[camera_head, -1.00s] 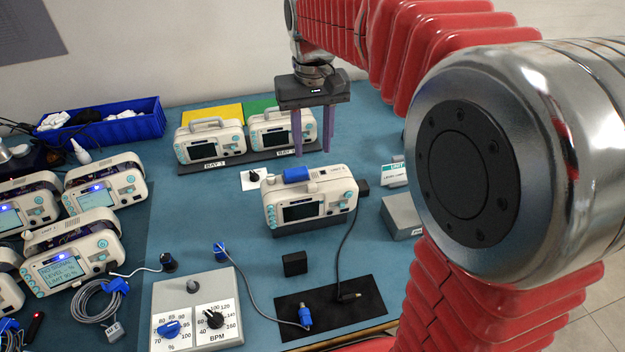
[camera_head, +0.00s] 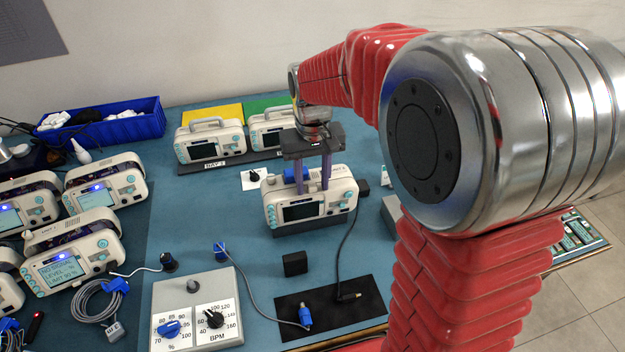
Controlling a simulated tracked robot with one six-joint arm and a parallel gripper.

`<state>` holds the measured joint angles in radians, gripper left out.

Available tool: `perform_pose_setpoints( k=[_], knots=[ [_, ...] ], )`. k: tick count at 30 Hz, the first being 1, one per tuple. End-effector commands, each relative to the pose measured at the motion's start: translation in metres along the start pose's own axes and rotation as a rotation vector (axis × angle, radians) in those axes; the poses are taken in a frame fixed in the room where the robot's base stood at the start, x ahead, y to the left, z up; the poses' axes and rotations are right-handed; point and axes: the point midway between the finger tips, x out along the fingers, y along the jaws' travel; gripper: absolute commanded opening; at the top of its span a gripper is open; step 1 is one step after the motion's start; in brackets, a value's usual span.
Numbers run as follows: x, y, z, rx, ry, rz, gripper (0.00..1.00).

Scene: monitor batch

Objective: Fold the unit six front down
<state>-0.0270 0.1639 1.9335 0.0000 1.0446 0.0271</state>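One monitor (camera_head: 285,213) stands alone on the blue mat in the middle of the bench, its dark screen facing me and a blue part (camera_head: 290,175) on its top left. I take it for unit six, but its label is too small to read. My gripper (camera_head: 314,189) points down at the monitor's top, just right of the blue part.
Two monitors stand on the bay plate (camera_head: 186,168) behind. A control box (camera_head: 212,285), a small black block (camera_head: 295,263) and a black mat (camera_head: 362,288) lie in front. A cable runs from the monitor's right side. Several monitors and a blue bin (camera_head: 140,125) are left.

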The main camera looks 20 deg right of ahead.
Motion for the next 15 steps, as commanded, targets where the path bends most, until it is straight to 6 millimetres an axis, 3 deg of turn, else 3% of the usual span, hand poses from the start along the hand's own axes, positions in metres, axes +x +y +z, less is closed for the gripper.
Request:
perform_pose_setpoints(
  k=[5, 15],
  knots=[
    [-0.0002, 0.0, -0.0001, 0.0, 0.0, 0.0, 0.38],
    [-0.0005, 0.0, -0.0002, 0.0, 0.0, 0.0, 0.14]
  ],
)
